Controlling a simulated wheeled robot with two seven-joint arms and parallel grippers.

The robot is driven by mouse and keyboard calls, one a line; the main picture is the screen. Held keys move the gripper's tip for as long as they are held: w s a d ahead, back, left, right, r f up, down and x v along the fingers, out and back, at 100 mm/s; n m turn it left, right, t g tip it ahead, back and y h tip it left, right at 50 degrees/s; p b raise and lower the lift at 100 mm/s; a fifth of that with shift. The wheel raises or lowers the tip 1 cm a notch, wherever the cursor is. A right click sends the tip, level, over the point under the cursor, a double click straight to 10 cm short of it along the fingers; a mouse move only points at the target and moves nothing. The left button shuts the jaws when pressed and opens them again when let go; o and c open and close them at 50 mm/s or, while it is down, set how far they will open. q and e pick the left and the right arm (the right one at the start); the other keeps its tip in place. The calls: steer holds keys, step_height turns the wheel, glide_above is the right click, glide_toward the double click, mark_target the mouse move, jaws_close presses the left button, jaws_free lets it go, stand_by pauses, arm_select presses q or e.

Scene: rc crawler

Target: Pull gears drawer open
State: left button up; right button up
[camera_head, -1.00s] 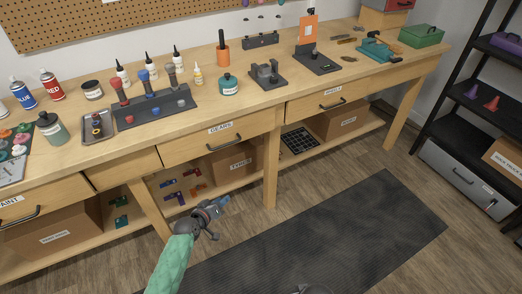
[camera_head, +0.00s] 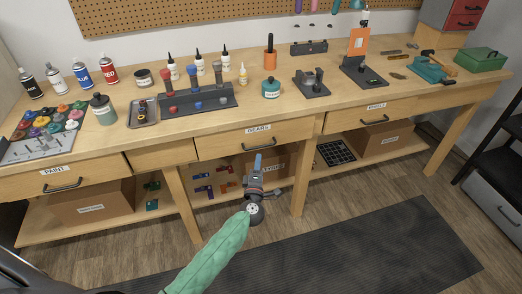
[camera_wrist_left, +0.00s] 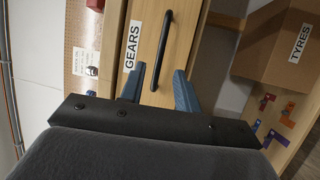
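The gears drawer (camera_head: 215,147) is in the middle of the bench in the head view, its front looking flush and shut. Its GEARS label (camera_head: 258,128) shows above my left gripper (camera_head: 258,162), which is in front of the drawer. In the left wrist view, the dark bar handle (camera_wrist_left: 165,42) crosses the drawer front (camera_wrist_left: 143,40). My left gripper (camera_wrist_left: 159,78) is open, with blue fingers apart on either side of the handle's near end. I cannot tell how far the fingertips are from the drawer front. My right gripper is not in view.
The paint drawer (camera_head: 30,184) is at left and another handled drawer (camera_head: 350,118) at right. A TYRES box (camera_head: 283,165) sits on the lower shelf beside a bench leg (camera_head: 303,185). A dark mat (camera_head: 390,245) covers the floor in front.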

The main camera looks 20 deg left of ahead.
arm_select(q)
steer(key=p+x, duration=0.1)
steer(key=x, duration=0.5)
steer(key=shift+w, duration=0.25)
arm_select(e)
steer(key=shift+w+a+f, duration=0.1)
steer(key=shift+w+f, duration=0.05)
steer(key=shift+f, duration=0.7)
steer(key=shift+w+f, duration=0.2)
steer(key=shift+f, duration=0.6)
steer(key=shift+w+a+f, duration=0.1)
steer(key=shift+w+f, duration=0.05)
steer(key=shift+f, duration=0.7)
arm_select(q)
steer(key=shift+a, duration=0.15)
jaws_close()
